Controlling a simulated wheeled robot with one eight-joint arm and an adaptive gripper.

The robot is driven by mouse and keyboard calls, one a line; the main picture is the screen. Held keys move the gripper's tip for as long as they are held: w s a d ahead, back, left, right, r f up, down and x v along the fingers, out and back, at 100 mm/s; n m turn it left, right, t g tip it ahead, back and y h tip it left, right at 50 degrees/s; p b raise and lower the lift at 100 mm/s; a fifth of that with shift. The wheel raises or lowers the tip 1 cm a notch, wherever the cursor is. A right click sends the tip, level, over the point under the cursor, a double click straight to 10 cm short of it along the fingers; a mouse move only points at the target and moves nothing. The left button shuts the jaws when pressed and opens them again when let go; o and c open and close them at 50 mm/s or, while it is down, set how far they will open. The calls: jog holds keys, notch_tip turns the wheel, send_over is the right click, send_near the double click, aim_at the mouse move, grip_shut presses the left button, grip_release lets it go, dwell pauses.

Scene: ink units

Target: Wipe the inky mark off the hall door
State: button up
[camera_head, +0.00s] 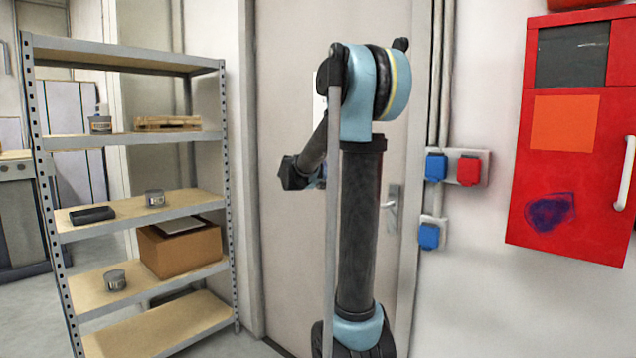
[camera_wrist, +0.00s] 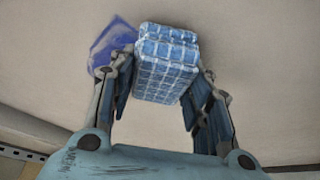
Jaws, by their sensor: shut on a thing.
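The hall door (camera_head: 290,90) is a pale grey-beige panel behind my arm, with a metal lever handle (camera_head: 391,205) at its right. In the wrist view, a blue-violet inky mark (camera_wrist: 103,42) shows on the pale door surface, partly hidden behind my gripper and its load. My gripper (camera_wrist: 165,85) is shut on a blue-and-white checked cloth pad (camera_wrist: 166,50). The pad is close to the door and beside the mark, overlapping its right edge in the picture; I cannot tell whether it touches the door. In the head view my arm hides the mark and most of my gripper.
A metal shelf rack (camera_head: 150,225) with tins and boxes stands left of the door. Blue and red sockets (camera_head: 469,170) are on the wall at right. A red cabinet (camera_head: 520,180) there has a purple smear (camera_head: 550,212) and an orange square (camera_head: 565,122).

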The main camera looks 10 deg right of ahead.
jog(key=shift+w+d+r, duration=0.1)
jog(key=shift+r, duration=0.6)
jog(key=shift+w, duration=0.1)
jog(key=shift+w+a+r, duration=0.85)
jog(key=shift+w+a, duration=2.75)
jog(key=shift+w, duration=1.05)
jog(key=shift+s+d, duration=1.15)
jog(key=shift+s, duration=0.5)
jog(key=shift+s+d, duration=1.2)
jog(key=shift+s, duration=0.4)
jog(key=shift+s+d, duration=1.15)
jog(key=shift+s, duration=0.5)
jog(key=shift+a, duration=0.1)
